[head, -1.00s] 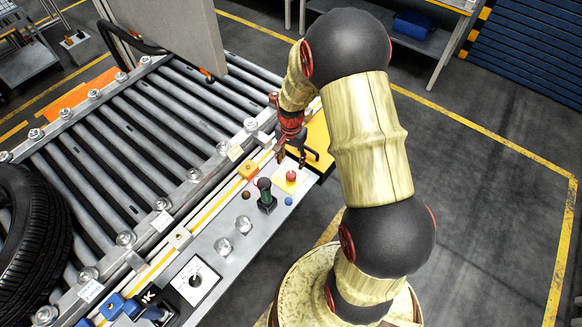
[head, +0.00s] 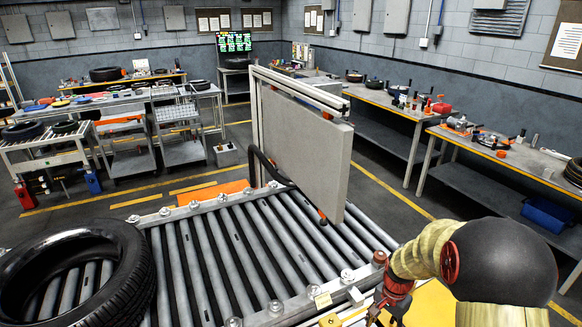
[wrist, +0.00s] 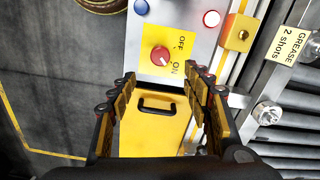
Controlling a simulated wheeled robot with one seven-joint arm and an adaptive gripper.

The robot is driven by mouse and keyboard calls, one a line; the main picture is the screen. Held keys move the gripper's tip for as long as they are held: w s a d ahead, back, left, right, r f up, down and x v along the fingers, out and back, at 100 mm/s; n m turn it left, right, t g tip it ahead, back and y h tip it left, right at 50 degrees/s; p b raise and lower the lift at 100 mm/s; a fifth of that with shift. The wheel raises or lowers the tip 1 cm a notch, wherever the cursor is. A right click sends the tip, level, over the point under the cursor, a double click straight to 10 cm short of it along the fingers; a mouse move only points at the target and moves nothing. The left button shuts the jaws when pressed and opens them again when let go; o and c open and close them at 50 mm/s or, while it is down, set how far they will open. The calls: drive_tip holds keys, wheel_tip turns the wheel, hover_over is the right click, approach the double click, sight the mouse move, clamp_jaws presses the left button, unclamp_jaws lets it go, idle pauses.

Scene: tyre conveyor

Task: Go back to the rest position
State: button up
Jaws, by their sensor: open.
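My gripper (wrist: 160,82) is open and empty in the wrist view, its two dark and yellow fingers spread apart. Between and beyond the fingertips is a red knob (wrist: 160,56) on a yellow plate marked OFF and ON. The knob's pointer is towards the ON side. No contact between fingers and knob shows. In the head view the red wrist part of my arm (head: 392,292) is at the bottom edge, right of the rollers, and the fingertips are cut off or hidden.
A roller conveyor (head: 225,250) with a black tyre (head: 130,270) is at the left. A grey upright panel (head: 300,150) stands over it. A yellow box (wrist: 150,135) with a black handle lies below my gripper.

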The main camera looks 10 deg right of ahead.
drive_tip(key=s+a+r+n+t+b, duration=0.2)
drive_tip(key=s+a+r+n, duration=0.3)
drive_tip(key=r, duration=0.7)
drive_tip(key=s+a+r+n+t+b, duration=0.3)
drive_tip(key=s+a+r+n, duration=0.3)
drive_tip(key=s+a+r, duration=0.3)
drive_tip(key=s+r+b, duration=0.1)
drive_tip(key=s+r, duration=0.2)
drive_tip(key=s, duration=0.2)
drive_tip(key=shift+s+a+r+t, duration=0.15)
drive_tip(key=shift+s+a+t, duration=0.1)
drive_tip(key=shift+t, duration=0.05)
drive_tip(key=shift+c, duration=0.3)
